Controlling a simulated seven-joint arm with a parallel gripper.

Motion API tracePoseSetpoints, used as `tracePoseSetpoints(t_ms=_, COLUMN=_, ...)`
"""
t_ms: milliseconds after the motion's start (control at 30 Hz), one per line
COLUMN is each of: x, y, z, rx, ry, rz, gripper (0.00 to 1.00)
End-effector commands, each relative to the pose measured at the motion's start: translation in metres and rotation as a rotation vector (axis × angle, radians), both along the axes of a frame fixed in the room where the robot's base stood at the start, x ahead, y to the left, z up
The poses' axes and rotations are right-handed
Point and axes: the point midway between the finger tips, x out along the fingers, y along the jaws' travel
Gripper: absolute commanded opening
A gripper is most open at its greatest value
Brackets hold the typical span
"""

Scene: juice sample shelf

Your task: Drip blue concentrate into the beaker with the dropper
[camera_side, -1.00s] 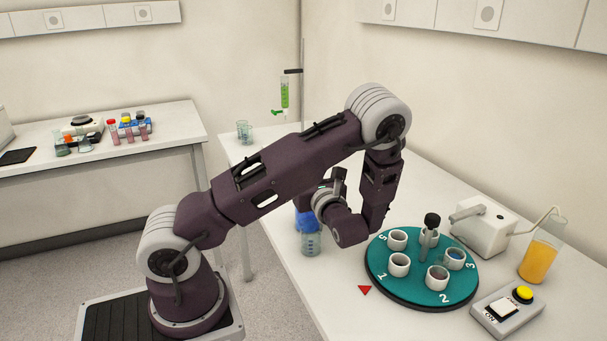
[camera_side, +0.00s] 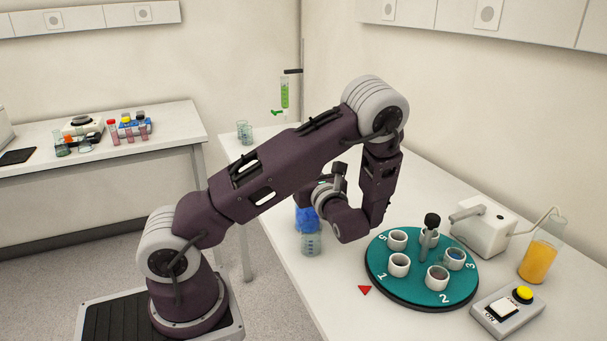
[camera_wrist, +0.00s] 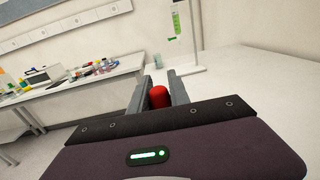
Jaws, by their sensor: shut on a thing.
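My gripper (camera_wrist: 162,88) shows in the wrist view with its two grey fingers shut on a red rounded bulb (camera_wrist: 159,98), seemingly the dropper's top. The rest of the dropper is hidden below. In the side view my fingers and the dropper are hidden behind my arm. A clear marked beaker (camera_side: 311,244) stands on the bench just below my wrist. Bright blue (camera_side: 307,219), seemingly the concentrate in its vessel, shows right behind and above it, partly covered by my arm. I cannot tell where the dropper's tip is.
A teal numbered turntable (camera_side: 385,287) holds several white cups and a black-topped stick (camera_side: 431,226). A switch box (camera_side: 507,309), a pump (camera_side: 484,229) and an orange-filled beaker (camera_side: 540,259) stand to the right. A stand with a green tube (camera_side: 285,93) is at the back.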

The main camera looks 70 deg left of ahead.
Motion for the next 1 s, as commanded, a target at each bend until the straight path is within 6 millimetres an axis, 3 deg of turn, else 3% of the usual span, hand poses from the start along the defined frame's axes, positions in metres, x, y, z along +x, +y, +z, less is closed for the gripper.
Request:
tracePoseSetpoints(t_ms=700, x=0.0, y=0.0, z=0.094, rx=0.0, ry=-0.006, rz=0.0, gripper=0.06)
tracePoseSetpoints(t_ms=900, x=0.0, y=0.0, z=0.108, rx=0.0, ry=-0.001, rz=0.0, gripper=0.06)
tracePoseSetpoints(t_ms=1000, x=-0.002, y=-0.012, z=0.105, rx=-0.002, ry=0.0, rz=-0.005, gripper=0.06)
